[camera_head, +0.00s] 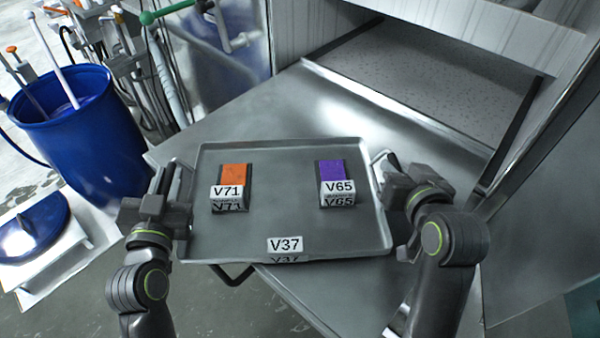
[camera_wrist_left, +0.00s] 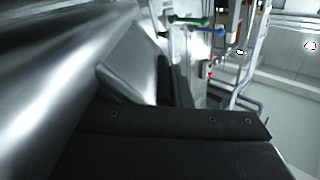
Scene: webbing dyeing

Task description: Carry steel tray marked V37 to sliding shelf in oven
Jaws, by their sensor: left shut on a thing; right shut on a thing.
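The steel tray marked V37 (camera_head: 285,215) is between my two grippers in the head view, over the front of a steel table. It carries an orange sample block marked V71 (camera_head: 233,172) on its left and a purple one marked V65 (camera_head: 331,172) on its right. My left gripper (camera_head: 176,186) is shut on the tray's left handle. My right gripper (camera_head: 389,180) is shut on the right handle (camera_head: 378,160). The sliding shelf (camera_head: 425,80), a speckled flat surface between dark side rails, is beyond the tray at upper right. The left wrist view is mostly filled by dark gripper parts and blurred metal.
The steel table (camera_head: 270,110) has bare room between tray and shelf. A blue barrel (camera_head: 85,140) and a blue lid (camera_head: 32,228) are at left.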

